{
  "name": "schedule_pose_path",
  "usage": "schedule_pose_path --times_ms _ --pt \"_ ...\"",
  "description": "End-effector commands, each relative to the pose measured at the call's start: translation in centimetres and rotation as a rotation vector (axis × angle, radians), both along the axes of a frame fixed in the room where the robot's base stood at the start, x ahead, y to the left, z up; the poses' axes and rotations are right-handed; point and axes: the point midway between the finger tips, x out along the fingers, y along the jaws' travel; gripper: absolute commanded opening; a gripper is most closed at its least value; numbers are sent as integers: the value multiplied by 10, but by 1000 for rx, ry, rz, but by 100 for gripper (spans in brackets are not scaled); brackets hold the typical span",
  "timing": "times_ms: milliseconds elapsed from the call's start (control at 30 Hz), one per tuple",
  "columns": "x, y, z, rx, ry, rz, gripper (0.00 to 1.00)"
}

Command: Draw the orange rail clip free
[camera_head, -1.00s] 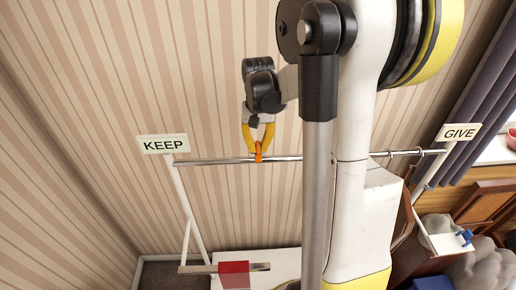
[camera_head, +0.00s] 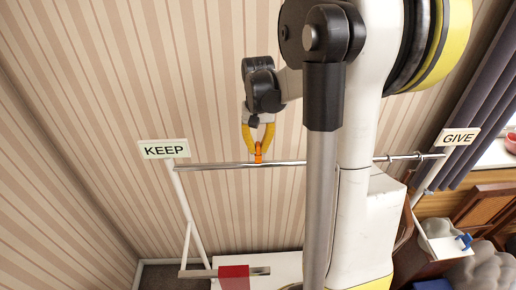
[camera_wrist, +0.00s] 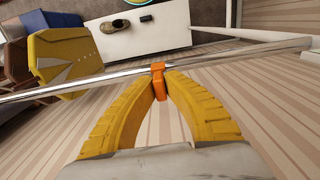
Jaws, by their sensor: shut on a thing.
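The orange rail clip (camera_head: 258,153) is at the metal rail (camera_head: 220,166), left of the rail's middle in the head view. My gripper (camera_head: 258,142) is above the rail, with its yellow fingers closed around the clip. In the wrist view the clip (camera_wrist: 157,82) sits between the fingertips (camera_wrist: 158,76). Its far end overlaps the rail (camera_wrist: 80,88) there; I cannot tell whether it still grips the rail.
A KEEP sign (camera_head: 164,149) stands at the rail's left end and a GIVE sign (camera_head: 458,137) at its right. A red block (camera_head: 234,277) is low at left. My arm hides the rail's middle. The striped wall is behind.

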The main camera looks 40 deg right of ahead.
Motion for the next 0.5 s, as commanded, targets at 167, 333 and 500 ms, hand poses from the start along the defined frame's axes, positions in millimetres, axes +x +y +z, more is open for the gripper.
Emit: schedule_pose_path --times_ms 167,333,500 --pt "0 0 2 0 0 0 0" --pt "0 0 13 0 0 0 0" --pt "0 0 29 0 0 0 0"
